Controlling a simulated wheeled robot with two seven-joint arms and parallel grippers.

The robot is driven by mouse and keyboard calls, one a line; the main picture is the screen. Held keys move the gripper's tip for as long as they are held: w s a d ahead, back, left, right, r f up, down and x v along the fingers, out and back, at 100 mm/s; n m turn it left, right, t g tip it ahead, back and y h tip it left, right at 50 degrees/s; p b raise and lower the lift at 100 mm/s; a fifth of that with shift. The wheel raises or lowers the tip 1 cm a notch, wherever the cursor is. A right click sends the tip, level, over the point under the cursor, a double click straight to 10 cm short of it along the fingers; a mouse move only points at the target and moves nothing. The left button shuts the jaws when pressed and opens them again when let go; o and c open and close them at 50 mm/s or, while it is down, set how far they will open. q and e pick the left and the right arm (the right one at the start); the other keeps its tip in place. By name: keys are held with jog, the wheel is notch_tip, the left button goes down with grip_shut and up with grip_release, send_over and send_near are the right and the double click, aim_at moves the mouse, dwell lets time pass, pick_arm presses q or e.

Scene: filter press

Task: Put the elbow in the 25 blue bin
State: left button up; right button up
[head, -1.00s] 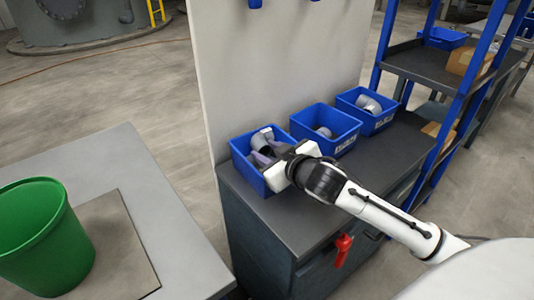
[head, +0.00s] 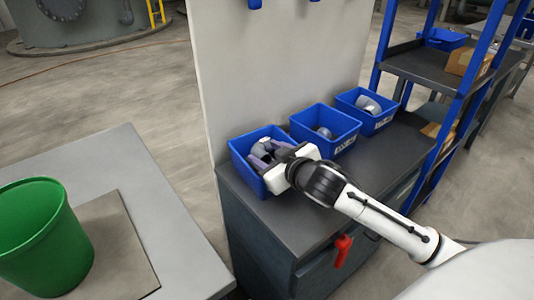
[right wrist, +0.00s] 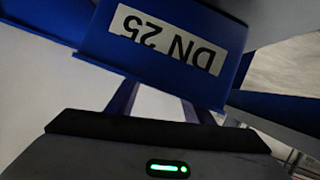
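My right gripper (head: 268,155) reaches over the front rim into the leftmost blue bin (head: 250,173). Its two purplish fingers stand apart and look open. A grey elbow-like piece (head: 262,149) lies in the bin by the fingertips, beside other grey fittings; overlap hides whether it touches the fingers. In the right wrist view a blue bin wall carries an upside-down label reading DN 25 (right wrist: 168,40), close in front of the gripper. My left gripper is not in view.
A middle blue bin (head: 341,143) and a right blue bin (head: 381,121), each with grey fittings, stand beside it on the dark cabinet top (head: 370,160). A pale panel (head: 275,70) rises behind. A green bucket (head: 38,240) stands on a grey table at left.

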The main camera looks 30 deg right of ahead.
jog(key=shift+s+a+f, duration=0.1)
jog(key=shift+s+f, duration=0.1)
jog(key=shift+f, duration=0.25)
jog(key=d+r+p+v, duration=0.1)
jog(key=v, duration=1.1)
jog(key=shift+w+a+r+p, duration=0.2)
jog(key=shift+a+r+p, duration=0.15)
jog(key=shift+a+r, duration=0.1)
jog(key=shift+f, duration=0.1)
